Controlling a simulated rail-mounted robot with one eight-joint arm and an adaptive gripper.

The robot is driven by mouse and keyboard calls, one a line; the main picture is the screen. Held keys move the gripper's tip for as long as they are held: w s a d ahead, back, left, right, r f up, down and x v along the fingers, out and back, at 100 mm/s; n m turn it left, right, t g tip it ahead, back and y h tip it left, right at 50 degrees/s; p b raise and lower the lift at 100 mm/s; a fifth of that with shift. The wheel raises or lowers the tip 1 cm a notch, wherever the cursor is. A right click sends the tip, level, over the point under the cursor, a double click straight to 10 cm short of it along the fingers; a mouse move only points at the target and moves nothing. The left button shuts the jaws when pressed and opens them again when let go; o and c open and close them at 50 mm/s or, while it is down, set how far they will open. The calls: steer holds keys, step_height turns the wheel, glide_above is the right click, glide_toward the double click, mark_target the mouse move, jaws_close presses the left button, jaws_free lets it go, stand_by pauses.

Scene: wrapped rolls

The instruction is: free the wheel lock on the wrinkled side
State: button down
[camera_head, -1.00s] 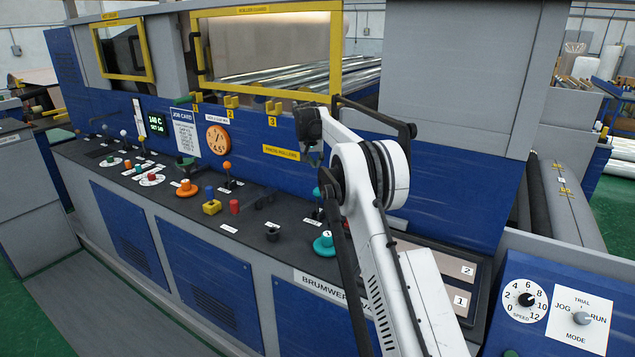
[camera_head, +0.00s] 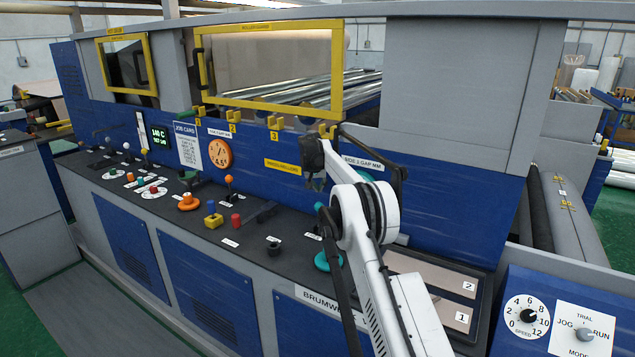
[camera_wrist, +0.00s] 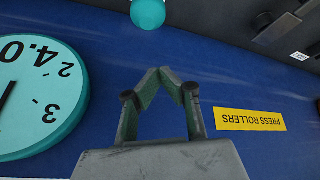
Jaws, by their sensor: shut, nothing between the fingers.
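My gripper (camera_head: 315,184) is shut and empty in front of the blue panel. Its fingertips meet in the wrist view (camera_wrist: 172,72), apart from a teal ball knob (camera_wrist: 148,12) at the top edge. The knob (camera_head: 319,206) shows just below my gripper in the head view; its lever is largely hidden. A teal handwheel (camera_head: 323,262) is on the console, partly behind my arm. A teal gauge (camera_wrist: 28,95) is beside the gripper. The other side has an orange-knobbed lever (camera_head: 228,179), orange handwheel (camera_head: 188,203) and orange gauge (camera_head: 219,153). Which side is wrinkled is unclear.
A yellow "PRESS ROLLERS" label (camera_wrist: 250,120) is on the panel. Yellow hooks (camera_head: 274,136) hang below the yellow-framed roller guard (camera_head: 270,103). A yellow-blue control (camera_head: 212,216) and a red knob (camera_head: 236,221) stand on the console. Numbered panels (camera_head: 430,290) are at right.

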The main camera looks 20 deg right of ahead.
mark_target(319, 215)
steer(key=shift+s+a+f+p, duration=0.15)
steer(key=shift+s+f+p, duration=0.2)
steer(key=shift+f, duration=0.3)
steer(key=shift+s+a+f+p, duration=0.1)
steer(key=shift+s+f+p, duration=0.25)
steer(key=shift+f, duration=0.35)
steer(key=shift+s+a+f+p, duration=0.15)
steer(key=shift+s+f+p, duration=0.15)
steer(key=shift+f, duration=0.35)
steer(key=shift+s+d+f+b, duration=0.1)
steer(key=shift+s+f+b, duration=0.1)
steer(key=shift+b, duration=0.3)
